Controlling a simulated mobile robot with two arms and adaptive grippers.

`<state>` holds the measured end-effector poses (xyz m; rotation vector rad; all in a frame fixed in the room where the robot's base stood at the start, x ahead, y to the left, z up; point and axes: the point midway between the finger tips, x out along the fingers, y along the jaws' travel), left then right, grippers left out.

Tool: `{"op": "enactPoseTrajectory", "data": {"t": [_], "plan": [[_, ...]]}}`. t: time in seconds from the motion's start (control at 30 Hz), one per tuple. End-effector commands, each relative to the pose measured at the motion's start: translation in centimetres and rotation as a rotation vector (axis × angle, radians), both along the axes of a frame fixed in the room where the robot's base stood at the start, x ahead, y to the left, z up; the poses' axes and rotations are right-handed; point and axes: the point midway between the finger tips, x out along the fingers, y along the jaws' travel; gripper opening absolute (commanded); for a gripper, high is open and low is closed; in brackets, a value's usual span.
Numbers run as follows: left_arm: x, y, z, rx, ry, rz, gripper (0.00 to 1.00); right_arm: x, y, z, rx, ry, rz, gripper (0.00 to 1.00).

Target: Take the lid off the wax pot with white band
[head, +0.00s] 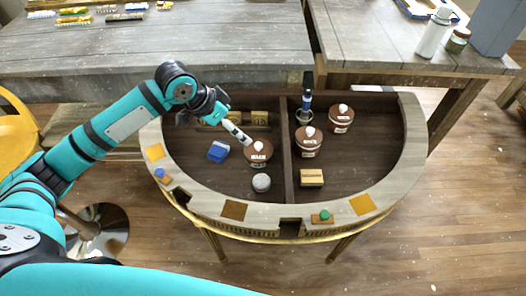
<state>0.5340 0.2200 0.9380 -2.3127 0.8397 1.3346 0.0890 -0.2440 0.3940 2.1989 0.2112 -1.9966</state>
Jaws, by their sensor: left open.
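Three brown wax pots with brown lids and pale knobs stand in the half-round console (410,150). One pot (258,158) is in the left compartment, a second pot (308,147) is just right of the divider, and a third pot (341,125) is farther back right. Light lettering shows on them, but I cannot clearly tell which has the white band. My left gripper (212,112) is open above the left compartment, up and left of the nearest pot. A pale stick-like piece (237,132) lies between the gripper and that pot. My right gripper is not in view.
A blue block (218,151), a round grey-white item (261,183), a yellow-topped box (311,177) and a blue-and-dark bottle (306,99) share the console. The divider (288,175) splits it. A white bottle (433,33) and a jar (458,39) stand on the back-right table.

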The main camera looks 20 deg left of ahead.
Motion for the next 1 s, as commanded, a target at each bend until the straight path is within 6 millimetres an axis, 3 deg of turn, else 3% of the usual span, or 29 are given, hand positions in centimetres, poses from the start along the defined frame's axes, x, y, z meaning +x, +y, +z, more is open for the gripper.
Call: {"op": "enactPoseTrajectory", "data": {"t": [0.1,0.23,0.4,0.6,0.77,1.0], "plan": [[0.8,-1.0,-2.2,-0.002,0.006,-0.002,1.0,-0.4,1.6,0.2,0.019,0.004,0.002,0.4],[1.9,-1.9,-4.7,0.0,0.007,-0.004,1.0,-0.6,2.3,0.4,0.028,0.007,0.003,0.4],[3.2,-3.0,-7.7,0.001,0.006,-0.005,1.0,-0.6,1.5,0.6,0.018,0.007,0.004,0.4],[4.1,-3.5,-9.5,0.003,0.002,-0.005,1.0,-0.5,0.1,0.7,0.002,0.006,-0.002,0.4],[4.5,-3.8,-10.5,0.002,0.005,-0.004,1.0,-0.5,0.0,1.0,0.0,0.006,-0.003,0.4],[5.9,-4.7,-13.6,0.001,0.003,-0.005,1.0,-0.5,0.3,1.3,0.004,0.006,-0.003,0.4]]}}
